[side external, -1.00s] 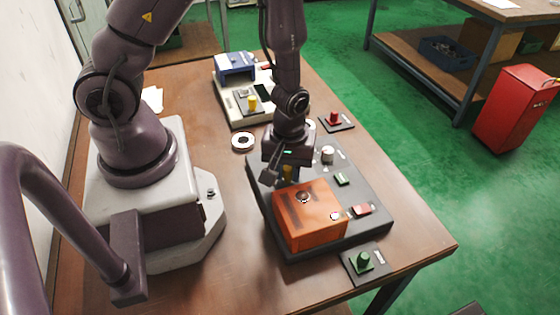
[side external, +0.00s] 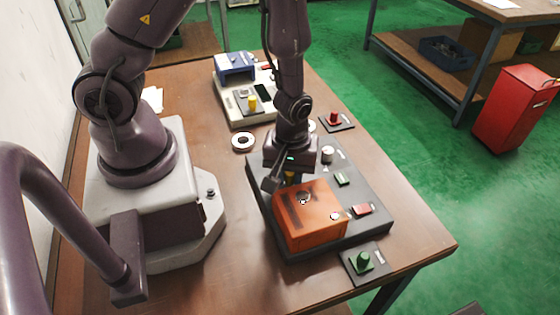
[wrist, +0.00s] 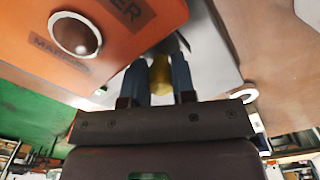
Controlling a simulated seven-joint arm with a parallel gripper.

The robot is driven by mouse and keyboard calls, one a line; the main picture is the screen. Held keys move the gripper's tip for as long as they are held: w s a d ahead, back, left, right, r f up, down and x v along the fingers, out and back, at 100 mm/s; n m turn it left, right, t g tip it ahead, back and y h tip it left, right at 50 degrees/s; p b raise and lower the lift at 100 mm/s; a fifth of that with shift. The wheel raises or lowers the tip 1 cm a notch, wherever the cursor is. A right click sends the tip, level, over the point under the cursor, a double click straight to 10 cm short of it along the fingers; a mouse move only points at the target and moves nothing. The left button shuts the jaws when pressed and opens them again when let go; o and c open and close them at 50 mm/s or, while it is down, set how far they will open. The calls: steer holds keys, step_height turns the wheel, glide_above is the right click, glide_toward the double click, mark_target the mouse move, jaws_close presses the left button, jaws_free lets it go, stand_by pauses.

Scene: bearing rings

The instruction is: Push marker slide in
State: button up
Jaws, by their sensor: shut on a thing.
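The marker is an orange box (side external: 308,212) on a dark base plate (side external: 370,215), with a round lens-like button on top. In the wrist view the orange box (wrist: 100,35) fills the upper left and carries partly readable lettering. My gripper (side external: 284,181) is beside the box on its far side, low over the base. In the wrist view my gripper (wrist: 159,72) has its two dark blue fingers closed on a yellow knob (wrist: 161,76). The knob appears to be the slide's handle. The slide's plate is mostly hidden by my gripper and the box.
A white ring (side external: 243,141) lies on the wooden table (side external: 195,110). A pale machine with a blue housing (side external: 235,66) stands at the back. A red-knob box (side external: 334,120) and a green-knob box (side external: 364,262) sit near the right edge. A silver knob (side external: 327,154) stands on the base.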

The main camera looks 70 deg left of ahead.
steer(key=shift+w+d, duration=0.2)
steer(key=shift+d, duration=0.05)
steer(key=o, duration=0.6)
steer(key=shift+s+a+r, duration=0.1)
steer(key=shift+r, duration=1.65)
steer(key=shift+a+r, duration=0.1)
steer(key=shift+r, duration=1.65)
